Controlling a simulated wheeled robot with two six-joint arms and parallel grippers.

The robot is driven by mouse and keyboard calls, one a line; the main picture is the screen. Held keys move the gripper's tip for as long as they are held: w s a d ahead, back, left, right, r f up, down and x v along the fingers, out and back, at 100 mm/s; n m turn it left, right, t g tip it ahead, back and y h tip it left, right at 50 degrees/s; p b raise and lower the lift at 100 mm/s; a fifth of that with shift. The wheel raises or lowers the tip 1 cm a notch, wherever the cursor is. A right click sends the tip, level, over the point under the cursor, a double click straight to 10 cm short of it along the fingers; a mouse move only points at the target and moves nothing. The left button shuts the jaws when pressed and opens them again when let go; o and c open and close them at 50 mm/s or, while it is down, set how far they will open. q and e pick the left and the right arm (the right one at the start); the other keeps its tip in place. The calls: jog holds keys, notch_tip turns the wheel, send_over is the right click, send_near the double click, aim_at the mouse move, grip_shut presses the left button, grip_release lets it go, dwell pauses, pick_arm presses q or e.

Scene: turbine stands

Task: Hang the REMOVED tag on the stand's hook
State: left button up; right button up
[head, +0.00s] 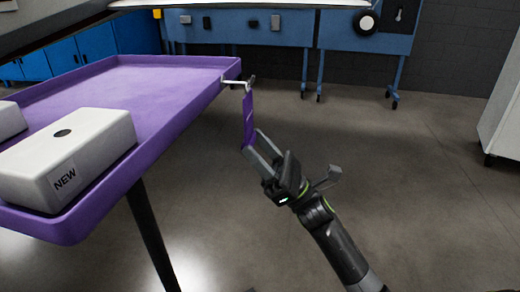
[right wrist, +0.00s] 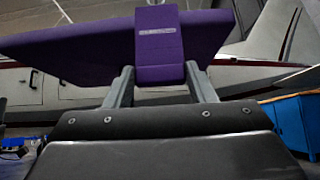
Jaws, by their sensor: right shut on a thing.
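The stand is a purple tray (head: 150,80) on a dark leg, at the left of the head view. A pale metal hook (head: 235,84) sticks out from its far right corner. My right gripper (head: 255,141) is shut on the lower end of the purple tag (head: 249,112), which stands upright. The tag's top is at the hook's outer end; I cannot tell whether it is around the hook or just beside it. In the right wrist view the tag (right wrist: 160,45) rises between the two fingers (right wrist: 160,86); its print is too small to read. My left gripper is not in view.
A white box marked NEW (head: 70,158) sits on the tray's near part, with another white box (head: 10,120) at the left edge. Blue workbenches (head: 265,28) stand along the back wall. The floor right of the tray is clear.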

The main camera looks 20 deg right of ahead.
jog(key=o, duration=1.6)
jog(key=shift+b+v, duration=2.3)
jog(key=shift+v, duration=1.15)
